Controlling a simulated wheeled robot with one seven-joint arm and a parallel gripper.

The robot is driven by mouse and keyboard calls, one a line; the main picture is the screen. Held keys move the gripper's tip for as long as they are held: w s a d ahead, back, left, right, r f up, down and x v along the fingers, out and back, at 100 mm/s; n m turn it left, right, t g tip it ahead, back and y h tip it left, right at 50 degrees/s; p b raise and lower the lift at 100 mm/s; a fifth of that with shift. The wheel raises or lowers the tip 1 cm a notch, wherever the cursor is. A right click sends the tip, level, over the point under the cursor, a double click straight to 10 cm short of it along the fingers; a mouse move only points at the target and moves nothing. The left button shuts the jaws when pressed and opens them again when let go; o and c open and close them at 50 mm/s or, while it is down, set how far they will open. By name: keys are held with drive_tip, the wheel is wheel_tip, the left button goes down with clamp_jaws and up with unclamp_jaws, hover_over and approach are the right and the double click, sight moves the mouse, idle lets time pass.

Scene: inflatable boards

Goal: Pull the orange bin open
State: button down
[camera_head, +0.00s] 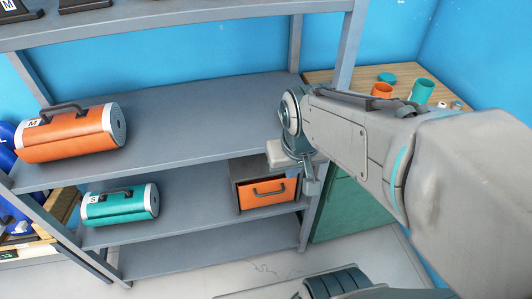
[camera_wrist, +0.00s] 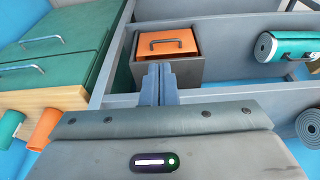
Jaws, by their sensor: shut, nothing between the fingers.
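The orange bin (camera_head: 280,198) sits in a grey box on a lower shelf of the rack, at the shelf's right end. Its front carries a dark bar handle (camera_head: 268,191). In the wrist view the orange front (camera_wrist: 185,48) and its handle (camera_wrist: 166,42) show just beyond my fingertips. My gripper (camera_wrist: 158,70) is shut and empty, its fingers overlapping the lower edge of the grey box in the picture. In the head view my gripper (camera_head: 311,188) is partly hidden by my arm, just right of the bin. I see no contact with the handle.
The rack's right post (camera_head: 313,205) stands beside the bin. An orange roll (camera_head: 65,138) and a teal roll (camera_head: 115,206) lie on the shelves to the left. A green drawer cabinet (camera_wrist: 70,45) with cups on a wooden top stands right of the rack in the head view.

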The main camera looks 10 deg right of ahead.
drive_tip(key=t+b, duration=0.1)
drive_tip(key=b, duration=1.1)
approach(265, 185)
drive_tip(key=s+b+x, duration=0.1)
drive_tip(key=b+x, duration=0.2)
drive_tip(key=x, duration=0.4)
drive_tip(key=shift+f, duration=0.3)
drive_tip(key=shift+s+b, duration=0.15)
drive_tip(key=shift+b, duration=0.2)
